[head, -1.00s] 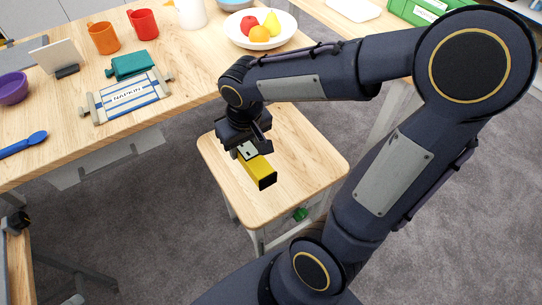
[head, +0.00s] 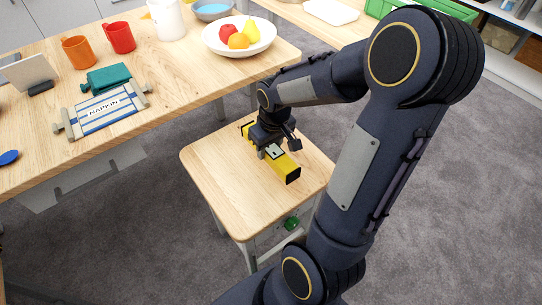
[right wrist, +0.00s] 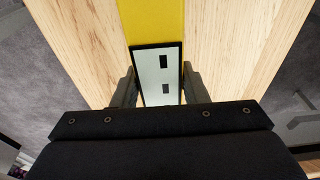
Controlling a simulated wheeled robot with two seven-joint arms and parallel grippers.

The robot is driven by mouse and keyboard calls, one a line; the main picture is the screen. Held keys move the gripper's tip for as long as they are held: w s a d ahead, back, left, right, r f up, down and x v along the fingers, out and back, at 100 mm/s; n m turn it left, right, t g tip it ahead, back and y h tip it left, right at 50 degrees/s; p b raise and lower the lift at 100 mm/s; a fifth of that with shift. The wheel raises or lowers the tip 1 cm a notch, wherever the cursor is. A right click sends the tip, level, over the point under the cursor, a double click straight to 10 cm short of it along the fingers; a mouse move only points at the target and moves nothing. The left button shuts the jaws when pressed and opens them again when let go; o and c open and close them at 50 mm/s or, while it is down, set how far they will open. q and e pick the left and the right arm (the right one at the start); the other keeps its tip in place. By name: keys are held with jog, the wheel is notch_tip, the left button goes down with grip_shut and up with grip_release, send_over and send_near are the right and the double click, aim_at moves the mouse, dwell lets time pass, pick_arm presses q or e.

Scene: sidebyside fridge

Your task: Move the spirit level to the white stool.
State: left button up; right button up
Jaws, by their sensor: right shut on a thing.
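The spirit level is a long yellow bar (head: 287,171) with dark ends and a pale plate with dark marks at its middle; the bar also shows in the right wrist view (right wrist: 152,20). My right gripper (head: 271,150) is shut on it at the pale plate, with one finger on each side in the right wrist view (right wrist: 160,88). The level lies flat over the top of the white stool (head: 222,185), which has a light wooden seat and pale legs. I cannot tell whether it touches the seat. My gripper hides part of the bar. My left gripper is not in view.
A green object (head: 291,223) is under the stool. The seat's left and front are clear.

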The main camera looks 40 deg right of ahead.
aim_at(271, 155)
jog(key=shift+w+d+f, duration=0.1)
jog(key=shift+d+f, duration=0.3)
jog(key=shift+f, duration=0.1)
notch_tip(271, 155, down, 3)
jog(key=shift+w+d+f+b, duration=0.1)
jog(key=shift+b, duration=0.5)
jog(key=shift+f, duration=0.15)
jog(key=o, duration=1.1)
